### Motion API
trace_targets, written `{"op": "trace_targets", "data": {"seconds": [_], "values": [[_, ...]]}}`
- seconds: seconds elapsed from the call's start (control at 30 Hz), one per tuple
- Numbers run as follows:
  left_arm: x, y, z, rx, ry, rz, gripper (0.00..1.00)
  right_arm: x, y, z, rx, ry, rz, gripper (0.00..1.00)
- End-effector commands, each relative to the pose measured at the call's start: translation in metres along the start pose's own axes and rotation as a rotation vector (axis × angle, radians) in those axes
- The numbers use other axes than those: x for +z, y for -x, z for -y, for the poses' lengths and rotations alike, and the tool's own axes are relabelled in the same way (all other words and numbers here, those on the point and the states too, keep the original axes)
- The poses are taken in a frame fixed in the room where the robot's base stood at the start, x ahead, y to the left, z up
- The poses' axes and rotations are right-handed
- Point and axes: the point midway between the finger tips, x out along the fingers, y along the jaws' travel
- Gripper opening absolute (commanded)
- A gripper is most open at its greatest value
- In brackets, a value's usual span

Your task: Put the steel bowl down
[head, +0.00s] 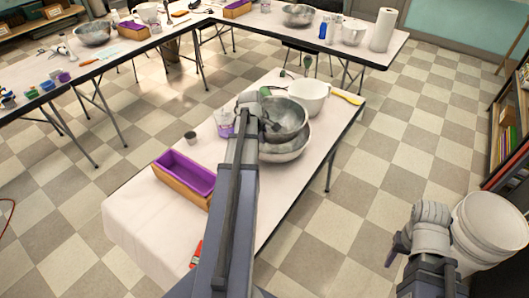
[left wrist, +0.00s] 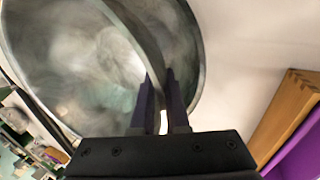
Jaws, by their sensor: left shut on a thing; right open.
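The steel bowl (head: 288,116) is held by its rim over the near table (head: 150,225). My left gripper (head: 262,113) is shut on that rim; the arm hides the bowl's left part. In the left wrist view the rim runs between the fingers (left wrist: 165,98). A second steel bowl (head: 288,150) shows below and partly behind the held one; I cannot tell whether they touch. My right gripper (head: 399,245) is open and empty, off the table at the lower right.
A white mixing bowl (head: 310,96) stands just behind the steel bowls. A white bucket (head: 492,226) is beside my right gripper.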

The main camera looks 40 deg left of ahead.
Motion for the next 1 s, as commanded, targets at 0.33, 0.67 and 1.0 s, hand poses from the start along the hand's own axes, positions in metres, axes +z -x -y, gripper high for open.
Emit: {"op": "trace_targets", "data": {"seconds": [0.33,0.67,1.0], "values": [[0.000,-0.017,0.006,0.001,0.000,0.000,0.00,-0.001,-0.018,0.002,0.000,0.000,0.000,0.50],[0.000,-0.049,0.018,0.001,0.000,0.000,0.00,-0.003,-0.051,0.005,0.000,0.000,0.000,0.50],[0.000,-0.048,0.018,0.001,0.000,0.000,0.00,-0.003,-0.051,0.005,0.000,0.000,0.000,0.50]]}}
